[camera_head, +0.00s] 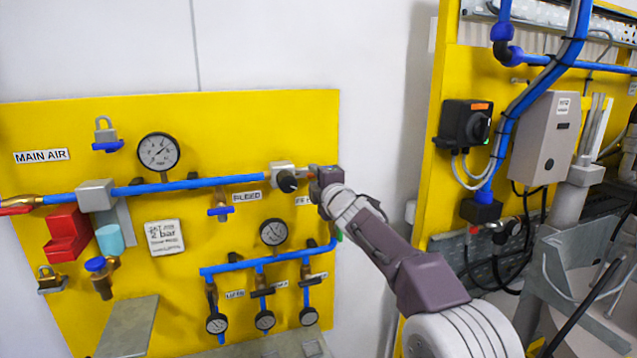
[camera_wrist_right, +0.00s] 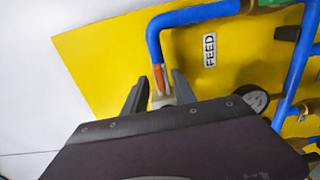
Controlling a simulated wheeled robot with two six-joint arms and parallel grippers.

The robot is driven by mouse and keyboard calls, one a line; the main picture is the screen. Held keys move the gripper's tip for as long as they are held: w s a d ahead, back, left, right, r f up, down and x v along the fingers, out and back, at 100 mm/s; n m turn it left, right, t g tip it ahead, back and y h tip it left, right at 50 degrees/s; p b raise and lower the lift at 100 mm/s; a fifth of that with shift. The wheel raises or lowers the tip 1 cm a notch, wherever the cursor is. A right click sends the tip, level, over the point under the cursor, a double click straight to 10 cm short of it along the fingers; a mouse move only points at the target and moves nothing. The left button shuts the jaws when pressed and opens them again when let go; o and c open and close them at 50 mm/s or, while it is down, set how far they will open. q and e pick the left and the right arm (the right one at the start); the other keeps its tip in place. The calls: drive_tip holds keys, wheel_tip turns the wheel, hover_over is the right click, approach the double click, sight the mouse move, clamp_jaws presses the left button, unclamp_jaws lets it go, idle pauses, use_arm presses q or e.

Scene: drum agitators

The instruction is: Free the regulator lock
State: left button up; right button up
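The grey regulator-like block with a black knob (camera_head: 287,180) sits on the blue air pipe of the yellow panel. I cannot tell which part is the regulator lock. My right gripper (camera_head: 318,180) is just right of this block, at the pipe's end. In the right wrist view its two dark fingers (camera_wrist_right: 160,84) stand apart, on either side of an orange-red part (camera_wrist_right: 158,78) and a pale grey piece (camera_wrist_right: 161,101). Contact with either is not clear. The gripper hides part of the FEED label, which shows in the wrist view (camera_wrist_right: 210,50). My left gripper is not in view.
Lower blue pipes (camera_head: 268,258) carry several gauges. A second yellow panel (camera_head: 440,150) stands right.

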drive_tip(key=b+v, duration=0.3)
drive_tip(key=v, duration=0.5)
drive_tip(key=shift+s, duration=0.3)
drive_tip(key=shift+d, duration=0.1)
